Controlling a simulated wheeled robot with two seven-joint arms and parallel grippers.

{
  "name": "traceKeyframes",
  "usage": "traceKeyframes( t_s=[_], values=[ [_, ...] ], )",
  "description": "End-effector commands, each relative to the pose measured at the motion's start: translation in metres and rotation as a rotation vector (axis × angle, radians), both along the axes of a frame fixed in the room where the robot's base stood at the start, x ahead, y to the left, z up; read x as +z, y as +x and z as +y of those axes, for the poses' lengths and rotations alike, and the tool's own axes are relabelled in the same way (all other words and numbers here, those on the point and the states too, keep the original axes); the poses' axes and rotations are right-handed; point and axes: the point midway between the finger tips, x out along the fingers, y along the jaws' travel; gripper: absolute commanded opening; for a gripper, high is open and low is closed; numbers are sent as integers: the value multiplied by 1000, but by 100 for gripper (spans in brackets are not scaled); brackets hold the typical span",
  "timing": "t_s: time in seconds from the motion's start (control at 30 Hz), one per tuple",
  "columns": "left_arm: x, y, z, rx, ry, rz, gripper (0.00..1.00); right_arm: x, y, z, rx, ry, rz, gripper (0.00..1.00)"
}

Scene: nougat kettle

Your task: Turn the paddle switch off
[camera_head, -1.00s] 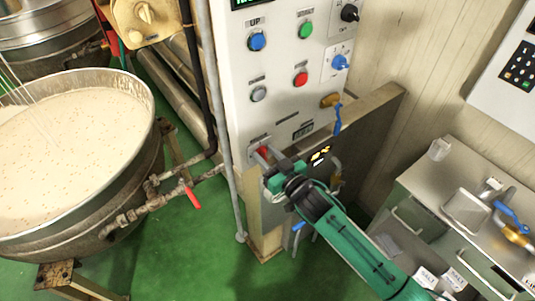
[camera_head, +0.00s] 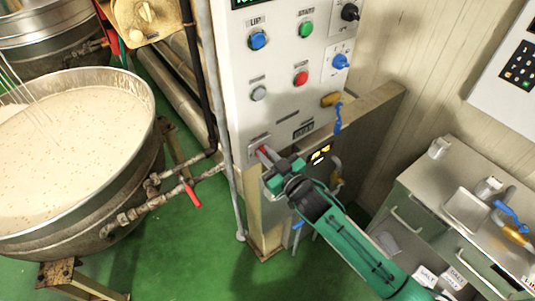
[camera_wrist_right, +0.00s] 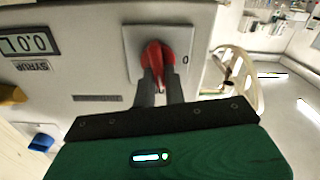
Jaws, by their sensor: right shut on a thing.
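The paddle switch is a red knob on a pale plate low on the white control panel, seen in the head view (camera_head: 262,149) and in the wrist view (camera_wrist_right: 154,57). A "0" is printed on the right side of its plate in the wrist view. My right gripper (camera_head: 268,155) reaches the knob from the front; its two dark fingers (camera_wrist_right: 160,84) are shut on the knob from both sides. The fingers hide part of the knob, and I cannot tell its exact setting. My left gripper is not in view.
The control panel (camera_head: 285,85) carries several buttons and knobs above the switch. A large kettle (camera_head: 140,165) of pale mix stands at the left, with a wire whisk in it. A grey pipe (camera_head: 222,130) runs beside the panel. A metal cabinet (camera_head: 445,185) stands at the right.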

Motion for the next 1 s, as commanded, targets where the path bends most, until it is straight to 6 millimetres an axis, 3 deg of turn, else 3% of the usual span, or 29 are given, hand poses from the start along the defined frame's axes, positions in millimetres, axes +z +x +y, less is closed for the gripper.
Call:
traceKeyframes(
  t_s=[1.0],
  values=[
    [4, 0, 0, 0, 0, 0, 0, -8, -6, 7, 1, -777, -563, 0]
  ],
)
